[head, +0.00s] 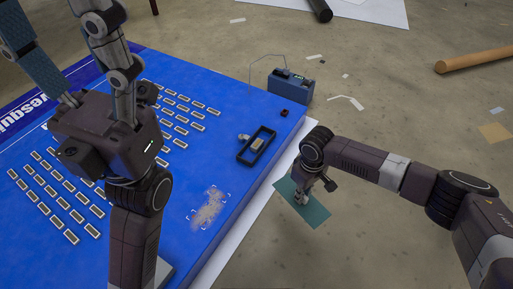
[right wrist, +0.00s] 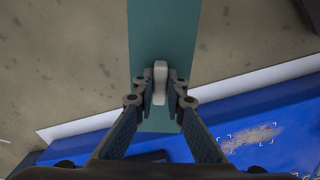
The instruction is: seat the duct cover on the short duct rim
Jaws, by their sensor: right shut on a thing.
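A flat teal plate (head: 318,214) with a small pale grip block (right wrist: 160,82) may be the duct cover. My right gripper (head: 302,198) is shut on that block, with the plate beyond the fingertips, as the right wrist view (right wrist: 160,88) shows. The plate is right of the blue panel, over the white edge strip and floor; its height is unclear. A dark rectangular raised frame (head: 244,157), possibly the duct rim, stands on the panel, apart from the plate, with a small pale piece inside. My left gripper (head: 52,18) is at the upper left, fingers apart and empty.
The blue panel (head: 236,98) carries rows of small pale modules (head: 60,198). A sandy patch (head: 208,208) lies on it. A blue-black box (head: 290,85) with a cable stands at its far right corner. Paper scraps (head: 350,101) and a brown tube (head: 475,60) lie on the floor.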

